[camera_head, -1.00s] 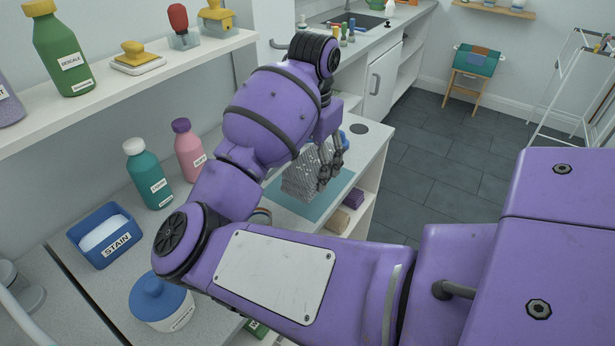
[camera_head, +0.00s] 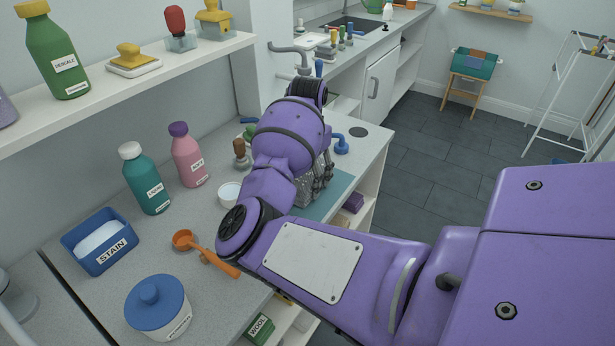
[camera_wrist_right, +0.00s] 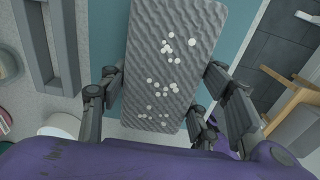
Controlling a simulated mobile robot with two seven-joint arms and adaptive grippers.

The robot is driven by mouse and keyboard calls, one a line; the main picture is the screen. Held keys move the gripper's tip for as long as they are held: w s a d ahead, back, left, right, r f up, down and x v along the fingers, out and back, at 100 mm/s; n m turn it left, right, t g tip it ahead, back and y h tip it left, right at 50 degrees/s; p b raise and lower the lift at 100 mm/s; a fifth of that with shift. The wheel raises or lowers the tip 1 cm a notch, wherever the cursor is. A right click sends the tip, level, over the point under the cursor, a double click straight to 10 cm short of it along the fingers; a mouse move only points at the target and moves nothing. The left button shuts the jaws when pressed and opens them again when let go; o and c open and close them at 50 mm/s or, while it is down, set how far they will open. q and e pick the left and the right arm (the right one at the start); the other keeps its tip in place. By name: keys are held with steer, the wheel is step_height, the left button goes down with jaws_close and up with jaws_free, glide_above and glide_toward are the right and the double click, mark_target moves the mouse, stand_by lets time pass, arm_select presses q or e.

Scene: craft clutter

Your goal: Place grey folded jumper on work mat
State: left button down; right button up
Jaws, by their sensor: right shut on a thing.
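The grey folded jumper (camera_head: 306,192) is a rippled grey block, mostly hidden behind my right arm in the head view. In the right wrist view the jumper (camera_wrist_right: 172,45) is a long slab with white dots. My right gripper (camera_head: 322,180) is shut on it, with fingers along both long sides in the wrist view (camera_wrist_right: 160,88). The teal work mat (camera_head: 340,186) lies on the counter below; it also shows beside the jumper in the wrist view (camera_wrist_right: 232,35). I cannot tell whether the jumper touches the mat. My left gripper is not in view.
Around the arm on the counter are an orange scoop (camera_head: 205,252), a white bowl (camera_head: 229,192), a blue-lidded pot (camera_head: 158,305), a blue STAIN tub (camera_head: 100,240) and teal (camera_head: 147,180) and pink bottles (camera_head: 187,157). A blue object (camera_head: 341,144) stands behind the mat.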

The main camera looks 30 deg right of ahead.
mark_target(307, 174)
steer(key=shift+f, duration=0.1)
steer(key=o, duration=1.2)
steer(key=shift+o, duration=0.2)
step_height(307, 174, up, 12)
steer(key=shift+r, duration=0.2)
